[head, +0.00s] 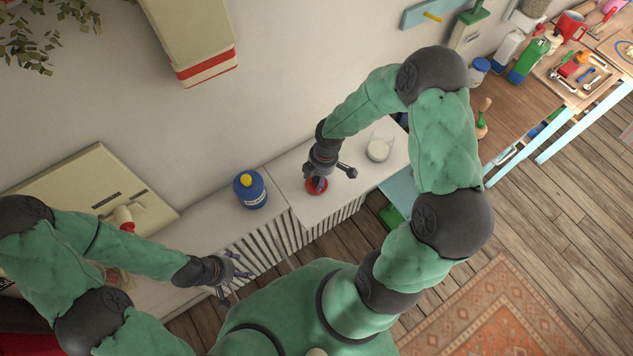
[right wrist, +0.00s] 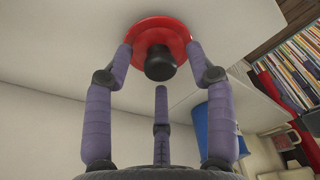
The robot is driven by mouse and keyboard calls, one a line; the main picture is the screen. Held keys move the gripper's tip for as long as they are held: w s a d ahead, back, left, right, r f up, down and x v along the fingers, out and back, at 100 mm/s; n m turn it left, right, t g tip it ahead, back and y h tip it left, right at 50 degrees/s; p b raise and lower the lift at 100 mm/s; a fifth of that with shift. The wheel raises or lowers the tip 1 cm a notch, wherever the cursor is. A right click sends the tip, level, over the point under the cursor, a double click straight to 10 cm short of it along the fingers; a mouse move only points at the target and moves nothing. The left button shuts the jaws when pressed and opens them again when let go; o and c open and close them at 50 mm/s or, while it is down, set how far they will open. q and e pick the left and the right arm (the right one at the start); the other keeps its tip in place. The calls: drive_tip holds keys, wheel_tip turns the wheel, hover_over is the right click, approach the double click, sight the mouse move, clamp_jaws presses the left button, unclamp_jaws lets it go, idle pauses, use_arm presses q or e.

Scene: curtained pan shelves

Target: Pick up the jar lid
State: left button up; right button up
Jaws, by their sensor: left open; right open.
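The jar lid (head: 315,187), red with a black knob, lies on the white cabinet top, partly hidden by my right gripper in the head view. In the right wrist view the lid (right wrist: 142,36) shows its red rim and dark knob. My right gripper (head: 326,178) is open above the lid; in its wrist view the fingers (right wrist: 158,58) are spread around it. Two fingertips are close to the rim on opposite sides; I cannot tell whether they touch. My left gripper (head: 230,277) is open and empty, in front of the cabinet and away from the lid.
A blue canister (head: 249,192) with a yellow knob stands to the left. The wall (head: 290,60) is behind. A cluttered table (head: 570,88) is at upper right.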

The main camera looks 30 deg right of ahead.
drive_tip(key=shift+c, duration=0.3)
clamp_jaws()
drive_tip(key=shift+r, duration=0.15)
drive_tip(key=shift+r, duration=0.5)
drive_tip(key=s+d+r+b, duration=0.1)
drive_tip(key=s+d+r, duration=0.9)
drive_tip(key=r, duration=0.2)
drive_tip(key=w+d+r+m, duration=0.2)
drive_tip(key=w+d, duration=0.3)
drive_tip(key=d, duration=0.2)
drive_tip(key=w+d+r+m+p, duration=0.1)
drive_tip(key=w+d+r+m, duration=0.1)
drive_tip(key=w+d, duration=0.3)
drive_tip(key=shift+d+r+m+t+h, duration=0.2)
drive_tip(key=shift+d+m+t+h, duration=0.1)
drive_tip(key=shift+d, duration=0.75)
